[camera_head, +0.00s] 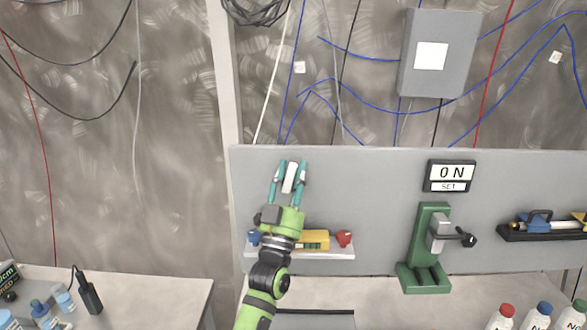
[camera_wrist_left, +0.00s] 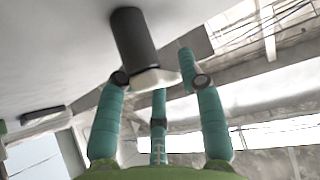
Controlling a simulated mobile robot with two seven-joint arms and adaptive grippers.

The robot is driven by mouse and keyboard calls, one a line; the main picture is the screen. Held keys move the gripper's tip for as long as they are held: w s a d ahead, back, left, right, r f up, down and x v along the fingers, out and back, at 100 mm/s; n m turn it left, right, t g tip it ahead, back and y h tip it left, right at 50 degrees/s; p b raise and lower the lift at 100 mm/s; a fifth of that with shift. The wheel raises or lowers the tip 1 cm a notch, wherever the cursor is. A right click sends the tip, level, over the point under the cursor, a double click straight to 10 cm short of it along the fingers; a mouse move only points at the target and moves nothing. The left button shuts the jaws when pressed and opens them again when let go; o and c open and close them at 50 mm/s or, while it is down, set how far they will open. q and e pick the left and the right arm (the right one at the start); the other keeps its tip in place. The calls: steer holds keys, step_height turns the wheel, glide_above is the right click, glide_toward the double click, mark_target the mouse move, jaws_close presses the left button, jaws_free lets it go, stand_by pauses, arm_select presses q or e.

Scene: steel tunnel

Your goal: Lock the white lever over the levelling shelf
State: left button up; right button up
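The white lever (camera_head: 290,177) stands upright on the grey panel above the levelling shelf (camera_head: 315,254). My left gripper (camera_head: 287,172) is raised in front of the panel, with its teal fingers on either side of the lever. In the left wrist view the gripper (camera_wrist_left: 161,80) has its fingers spread around a pale block (camera_wrist_left: 155,78) at the end of a dark cylinder (camera_wrist_left: 135,42). A gap shows at the right finger, so the gripper looks open. The shelf carries a yellow level (camera_head: 315,239), a red knob (camera_head: 344,238) and a blue knob (camera_head: 254,237); my wrist hides its middle. My right gripper is out of view.
The grey panel (camera_head: 370,205) holds an ON/SET display (camera_head: 450,176), a green stand (camera_head: 415,277) with a black-knobbed clamp, and a black rack (camera_head: 520,236). White bottles (camera_head: 500,318) stand at bottom right. A table (camera_head: 150,292) is at lower left.

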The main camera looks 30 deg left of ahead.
arm_select(q)
steer(key=shift+s+r, duration=0.1)
steer(key=c, duration=0.7)
jaws_close()
steer(key=shift+a+n+y+b, duration=0.1)
steer(key=shift+n+y+b, duration=0.4)
steer(key=shift+n+y, duration=0.45)
steer(key=shift+s+a+n+g+y+b, duration=0.1)
steer(key=shift+n+g+y+b, duration=0.3)
steer(key=shift+n+y, duration=0.6)
steer(key=n+g+y, duration=0.1)
steer(key=n, duration=0.1)
steer(key=n+y, duration=0.1)
steer(key=n, duration=0.1)
steer(key=shift+s+a+r+g+y, duration=0.1)
steer(key=shift+s+a+g+y, duration=0.1)
steer(key=shift+g+y, duration=0.2)
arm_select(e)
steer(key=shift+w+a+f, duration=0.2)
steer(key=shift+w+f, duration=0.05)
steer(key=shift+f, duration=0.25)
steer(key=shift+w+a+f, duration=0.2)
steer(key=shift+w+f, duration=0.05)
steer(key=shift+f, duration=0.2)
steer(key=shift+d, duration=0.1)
